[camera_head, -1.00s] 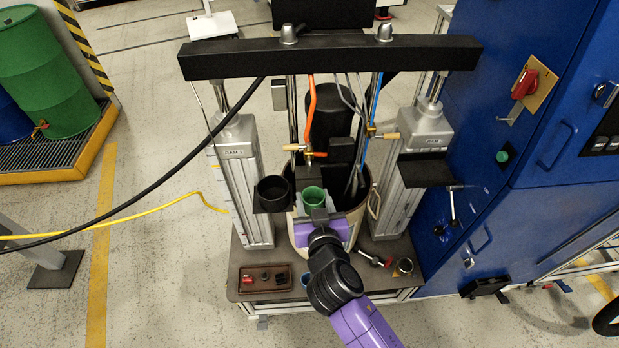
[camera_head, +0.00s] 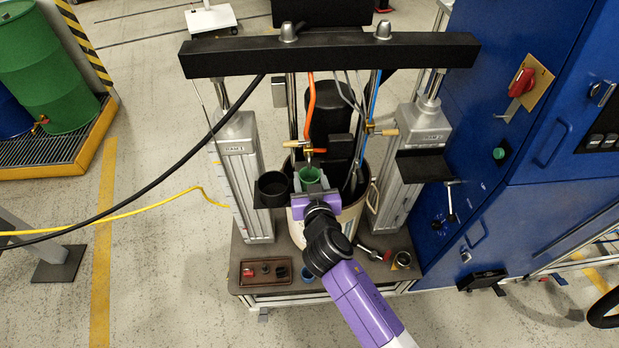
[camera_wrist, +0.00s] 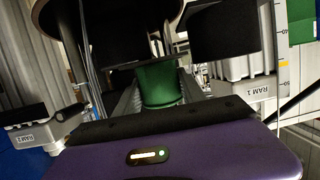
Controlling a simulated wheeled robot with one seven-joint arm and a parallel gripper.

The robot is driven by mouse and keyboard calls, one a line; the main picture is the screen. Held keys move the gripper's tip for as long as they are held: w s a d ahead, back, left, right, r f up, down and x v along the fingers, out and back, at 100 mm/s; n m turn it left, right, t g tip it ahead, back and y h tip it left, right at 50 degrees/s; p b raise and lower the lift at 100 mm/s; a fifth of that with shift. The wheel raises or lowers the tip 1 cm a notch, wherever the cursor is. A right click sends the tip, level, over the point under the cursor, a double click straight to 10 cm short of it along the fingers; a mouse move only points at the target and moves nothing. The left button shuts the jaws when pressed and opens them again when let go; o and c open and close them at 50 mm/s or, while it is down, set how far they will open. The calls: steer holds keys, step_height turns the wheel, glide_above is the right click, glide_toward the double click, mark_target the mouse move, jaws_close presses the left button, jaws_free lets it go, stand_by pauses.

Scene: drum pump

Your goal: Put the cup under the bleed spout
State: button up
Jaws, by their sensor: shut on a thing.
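The green cup (camera_head: 310,174) is held upright at the front of the drum, and it also shows in the wrist view (camera_wrist: 160,85). My gripper (camera_head: 311,184) is shut on it, with a finger on each side of the cup. The bleed spout (camera_head: 308,158) hangs below a brass valve with an orange hose above it. In the head view the spout's lower end appears just above the cup's far rim. I cannot tell the exact gap or whether the cup is centred. The wrist view does not clearly show the spout.
A black cup-like holder (camera_head: 272,186) on a bracket stands close left of the green cup. Ram columns (camera_head: 240,190) flank the drum (camera_head: 352,215). A brown tray (camera_head: 266,272) with small parts lies at the front left. A black crossbeam (camera_head: 330,55) spans above.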

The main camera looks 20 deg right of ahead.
steer(key=o, duration=1.3)
steer(key=shift+o, duration=0.2)
steer(key=b+v, duration=0.1)
steer(key=v, duration=1.1)
steer(key=shift+r, duration=0.15)
steer(key=s+f+n+y, duration=0.2)
steer(key=s+f+y, duration=0.15)
steer(key=s, duration=1.55)
steer(key=s+d+r, duration=0.2)
steer(key=s+r, duration=0.8)
steer(key=s, duration=0.3)
steer(key=shift+s+d+r+n+t, duration=0.3)
steer(key=shift+d+r+n, duration=0.1)
